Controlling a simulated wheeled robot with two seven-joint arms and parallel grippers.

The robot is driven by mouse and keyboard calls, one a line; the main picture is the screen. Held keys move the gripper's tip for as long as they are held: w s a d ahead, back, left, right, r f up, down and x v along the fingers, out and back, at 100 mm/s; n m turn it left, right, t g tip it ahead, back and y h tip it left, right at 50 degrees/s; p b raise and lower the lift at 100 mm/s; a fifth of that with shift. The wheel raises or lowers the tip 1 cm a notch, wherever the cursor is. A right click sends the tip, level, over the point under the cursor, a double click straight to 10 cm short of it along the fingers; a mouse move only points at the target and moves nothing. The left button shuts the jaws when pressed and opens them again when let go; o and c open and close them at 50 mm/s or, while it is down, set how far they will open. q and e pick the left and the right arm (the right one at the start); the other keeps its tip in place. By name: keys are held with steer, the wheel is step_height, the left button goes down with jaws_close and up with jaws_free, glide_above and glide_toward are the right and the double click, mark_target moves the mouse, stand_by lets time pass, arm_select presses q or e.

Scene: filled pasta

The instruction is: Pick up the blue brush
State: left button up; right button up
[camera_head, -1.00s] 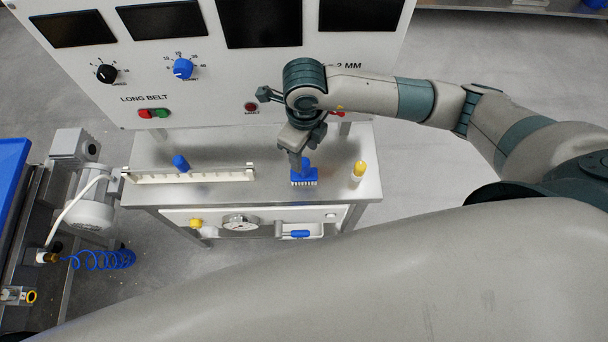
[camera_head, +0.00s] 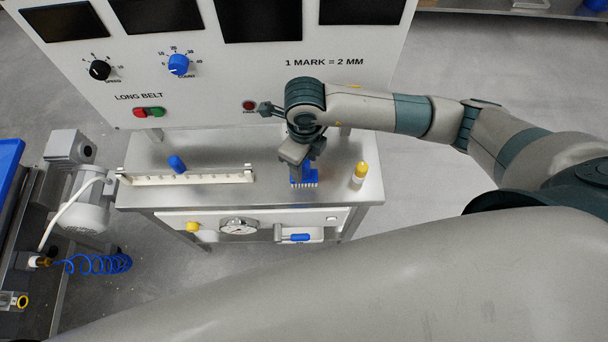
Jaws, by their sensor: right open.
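The blue brush (camera_head: 304,180) has a blue body and pale bristles. It stands bristles down on the steel table near its front edge, right of centre. My right gripper (camera_head: 299,164) is open and sits right over the brush, pointing down at its upper part. The gripper and wrist hide part of the brush top, and I cannot tell whether the fingers touch it. My left gripper is not in view.
A white rail (camera_head: 190,178) with a blue knob (camera_head: 177,163) lies left of the brush on the steel table (camera_head: 262,198). A white bottle with a yellow cap (camera_head: 360,172) stands close on the right. A control panel (camera_head: 225,75) rises behind.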

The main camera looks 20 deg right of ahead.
steer(key=shift+f, duration=0.4)
steer(key=shift+c, duration=0.3)
steer(key=c, duration=1.1)
steer(key=shift+o, duration=0.2)
steer(key=shift+r, duration=0.15)
